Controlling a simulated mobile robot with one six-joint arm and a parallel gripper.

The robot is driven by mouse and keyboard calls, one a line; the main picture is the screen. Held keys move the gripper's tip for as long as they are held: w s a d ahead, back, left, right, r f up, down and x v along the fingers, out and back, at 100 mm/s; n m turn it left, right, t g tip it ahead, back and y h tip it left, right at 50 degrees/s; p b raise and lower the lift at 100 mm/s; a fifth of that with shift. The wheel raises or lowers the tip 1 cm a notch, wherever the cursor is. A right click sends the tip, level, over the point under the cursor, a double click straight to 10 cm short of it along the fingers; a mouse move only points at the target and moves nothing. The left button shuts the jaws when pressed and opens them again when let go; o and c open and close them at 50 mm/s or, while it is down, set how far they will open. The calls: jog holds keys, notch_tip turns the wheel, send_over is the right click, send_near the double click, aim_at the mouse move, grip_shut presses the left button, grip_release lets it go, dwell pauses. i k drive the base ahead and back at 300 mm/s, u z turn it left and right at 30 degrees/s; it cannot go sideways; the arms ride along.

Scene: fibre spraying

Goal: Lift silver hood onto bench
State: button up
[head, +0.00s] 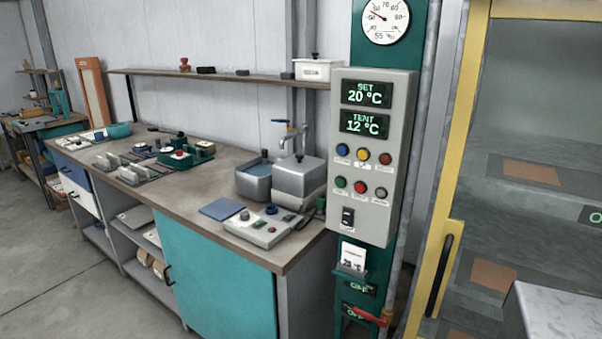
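A silver box-shaped cover with a black knob on top (299,178), which looks like the silver hood, stands at the right end of the bench (222,171). It sits on a low base, just right of a grey basin. Whether anything is under it is hidden. My gripper is not in view.
A grey basin (254,184) with a tap, a blue mat (221,209) and a small grey device with knobs (262,228) crowd the bench's right end. Green-based fixtures (186,155) stand further left. A control panel (374,155) rises at the right, beside a yellow-framed glass cabinet (448,170).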

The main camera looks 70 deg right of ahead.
aim_at(298, 175)
jog(key=i, duration=0.9)
jog(key=u, duration=0.05)
